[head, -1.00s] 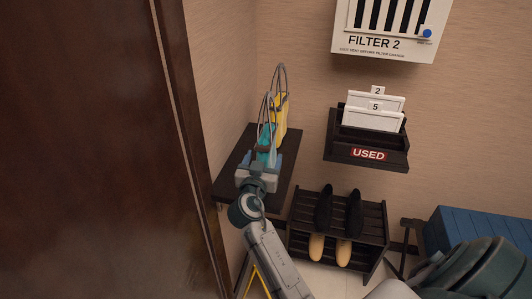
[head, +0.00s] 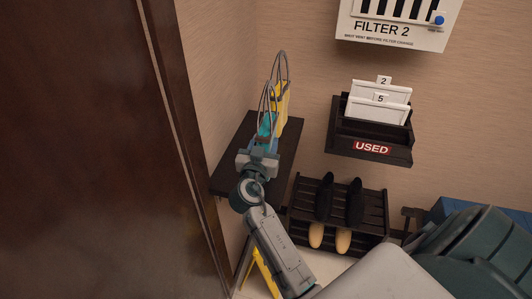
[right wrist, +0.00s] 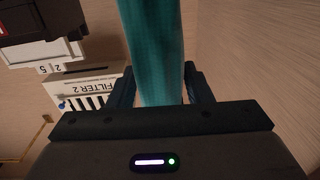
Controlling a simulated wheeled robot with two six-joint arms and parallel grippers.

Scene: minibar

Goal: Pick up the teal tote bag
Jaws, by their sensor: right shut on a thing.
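The teal tote bag (head: 265,127) is on the dark wall shelf at the left in the head view, its thin looped handles standing up. My right gripper (head: 262,151) reaches it from the front and is shut on it. In the right wrist view, a teal strip of the bag (right wrist: 155,50) runs between the two fingers (right wrist: 160,88). The gripper hides the bag's lower part, so I cannot tell whether it touches the shelf. My left gripper is not in view.
A yellow bag (head: 283,98) stands close behind the teal one on the dark shelf (head: 231,160). A dark door (head: 80,150) is at the left. A USED tray (head: 345,144) with numbered white panels and a shoe rack (head: 372,207) are at the right.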

